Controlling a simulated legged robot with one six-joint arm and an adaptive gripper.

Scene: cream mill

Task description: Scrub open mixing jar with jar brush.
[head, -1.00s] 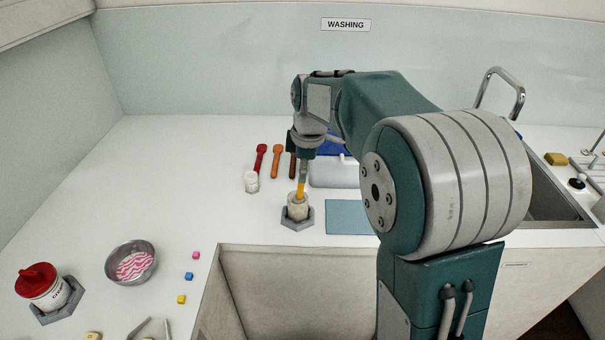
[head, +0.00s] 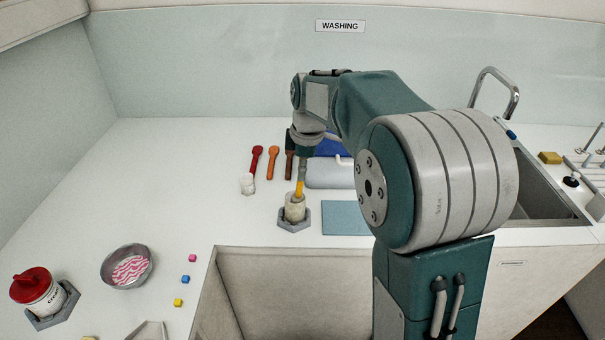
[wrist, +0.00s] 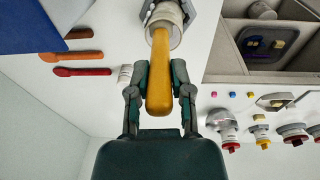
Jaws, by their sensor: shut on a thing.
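The open mixing jar (head: 295,212) is a small pale cup standing in a grey hexagonal holder (head: 285,225) on the white counter. The jar brush (head: 299,188) has a yellow-orange handle, and its lower end is inside the jar, so the bristles are hidden. My gripper (head: 302,176) is above the jar, pointing down, shut on the brush handle. In the wrist view the handle (wrist: 160,80) runs between my two fingers (wrist: 159,66) into the jar mouth (wrist: 168,14). The handle looks slightly tilted in the head view.
Red, orange and dark spatulas (head: 272,163) and a small white cup (head: 247,184) lie behind left. A blue-grey mat (head: 346,218) is right of the jar. A bowl (head: 108,270), small cubes and a red-lidded jar (head: 33,291) stand front left. A sink (head: 545,195) is right.

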